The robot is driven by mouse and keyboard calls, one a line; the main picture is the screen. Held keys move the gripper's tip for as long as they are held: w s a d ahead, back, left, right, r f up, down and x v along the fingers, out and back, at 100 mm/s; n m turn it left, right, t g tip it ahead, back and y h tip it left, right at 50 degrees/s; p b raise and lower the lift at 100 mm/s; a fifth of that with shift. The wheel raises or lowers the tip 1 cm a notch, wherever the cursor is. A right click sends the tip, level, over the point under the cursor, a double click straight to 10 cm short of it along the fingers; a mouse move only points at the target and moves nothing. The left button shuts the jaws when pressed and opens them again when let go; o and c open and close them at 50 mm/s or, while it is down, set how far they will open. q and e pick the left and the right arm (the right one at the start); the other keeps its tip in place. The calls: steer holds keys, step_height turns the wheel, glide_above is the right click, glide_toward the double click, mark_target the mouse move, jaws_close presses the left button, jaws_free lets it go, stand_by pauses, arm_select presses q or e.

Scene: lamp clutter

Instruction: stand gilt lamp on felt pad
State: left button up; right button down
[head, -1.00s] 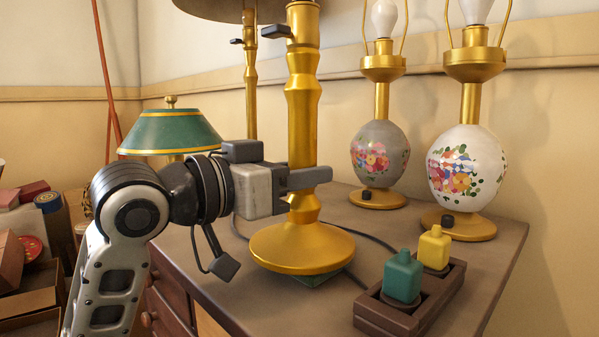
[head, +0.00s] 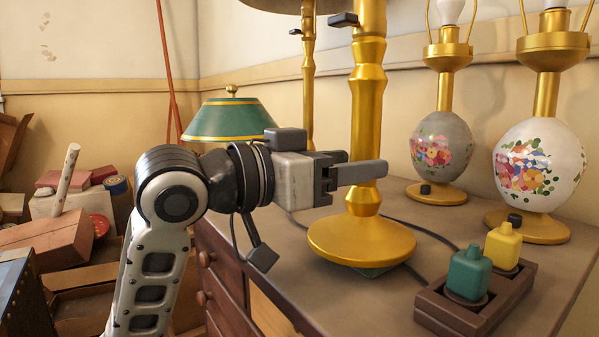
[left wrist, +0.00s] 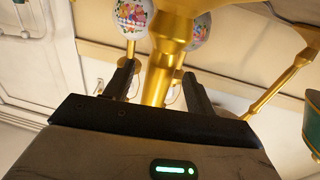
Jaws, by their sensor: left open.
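The gilt lamp (head: 367,100) stands upright on the dresser top, with a gold faceted stem and a round gold base (head: 361,239). Its top is cut off in the head view. In the left wrist view the gold stem (left wrist: 158,78) stands between the two separated fingers. My right gripper is not in view.
A second gold stem (head: 308,80) and a green-shaded lamp (head: 232,119) stand behind. Two floral lamps (head: 440,150) (head: 540,165) are at the right. A wooden tray (head: 450,312) with a green and a yellow bottle sits front right. A dark cable crosses behind the base.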

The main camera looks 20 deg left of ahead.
arm_select(q)
steer(key=b+v, duration=0.1)
steer(key=v, duration=0.8)
steer(key=shift+s, duration=0.2)
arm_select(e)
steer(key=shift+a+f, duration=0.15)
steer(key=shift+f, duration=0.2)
